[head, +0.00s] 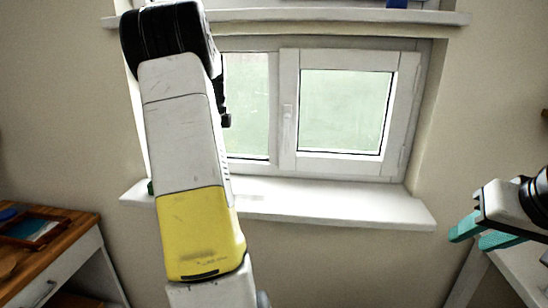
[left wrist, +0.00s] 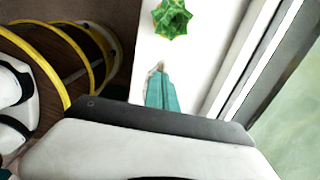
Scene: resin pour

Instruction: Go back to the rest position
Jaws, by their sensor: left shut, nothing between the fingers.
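My left arm (head: 190,150) rises through the middle of the head view, in front of the window. Its gripper is hidden there. In the left wrist view, my left gripper (left wrist: 160,72) has its teal fingers together, with nothing between them. They point towards a spiky green plant (left wrist: 172,18), with white sill surface behind and a gap before the plant. My right gripper (head: 467,240) is at the right edge of the head view. Its two teal fingers are apart and empty, pointing left.
The window sill (head: 330,204) runs below the closed window (head: 343,110). A wooden-topped cabinet (head: 75,230) with a framed tray-like item (head: 35,228) stands at left. A white surface (head: 520,268) lies under the right gripper. Yellow curved bands (left wrist: 85,45) show left of the sill in the left wrist view.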

